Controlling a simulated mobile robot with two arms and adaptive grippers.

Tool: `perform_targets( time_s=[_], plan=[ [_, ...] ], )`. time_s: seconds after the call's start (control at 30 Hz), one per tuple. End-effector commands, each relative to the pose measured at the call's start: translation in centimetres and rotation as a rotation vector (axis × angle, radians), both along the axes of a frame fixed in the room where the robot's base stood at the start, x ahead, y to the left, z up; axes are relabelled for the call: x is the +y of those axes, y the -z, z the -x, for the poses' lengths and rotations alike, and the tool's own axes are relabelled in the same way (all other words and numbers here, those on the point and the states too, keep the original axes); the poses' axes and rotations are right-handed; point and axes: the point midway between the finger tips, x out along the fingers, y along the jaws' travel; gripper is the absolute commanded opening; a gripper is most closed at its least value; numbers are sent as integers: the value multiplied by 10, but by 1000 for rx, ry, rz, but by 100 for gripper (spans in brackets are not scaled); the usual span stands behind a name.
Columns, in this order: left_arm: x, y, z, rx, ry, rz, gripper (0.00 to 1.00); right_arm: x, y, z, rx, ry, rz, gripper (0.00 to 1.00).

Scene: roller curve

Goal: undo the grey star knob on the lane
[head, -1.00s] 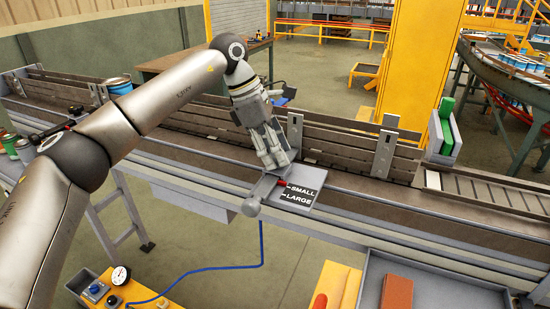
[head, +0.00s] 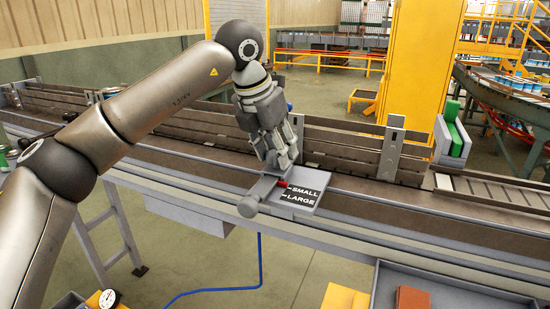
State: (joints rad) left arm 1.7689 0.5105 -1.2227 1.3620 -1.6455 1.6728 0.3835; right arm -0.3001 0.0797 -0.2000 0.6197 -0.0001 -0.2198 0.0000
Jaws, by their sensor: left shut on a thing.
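My left gripper (head: 281,164) points down at the lane, beside the plate marked SMALL and LARGE (head: 308,201). Its fingers are shut on a small grey thing at the lane's near edge, which I take to be the grey star knob; the fingers hide it almost fully. A grey lever with a round end (head: 248,206) sticks out towards me just below the fingertips. A red pointer (head: 283,184) lies by the word SMALL. My right gripper is not in view.
The lane's guide rail (head: 345,145) runs behind the gripper, with an upright grey bracket (head: 390,148) to the right. A green block (head: 457,138) stands further right. A grey tray (head: 455,291) with a reddish-brown block (head: 412,298) is at the lower right.

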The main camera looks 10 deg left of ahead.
Motion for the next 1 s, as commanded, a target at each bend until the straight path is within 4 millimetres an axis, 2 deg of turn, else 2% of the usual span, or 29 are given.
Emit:
perform_targets(
  time_s=[0.03, 0.4, 1.0],
  plan=[
    [-1, 8, 1, 8, -41, -6, 17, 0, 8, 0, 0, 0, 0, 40],
    [-3, 8, 2, 12, -392, -8, 17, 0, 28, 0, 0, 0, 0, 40],
    [-6, 8, 2, 15, -905, -10, 17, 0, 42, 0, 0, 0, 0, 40]
  ],
)
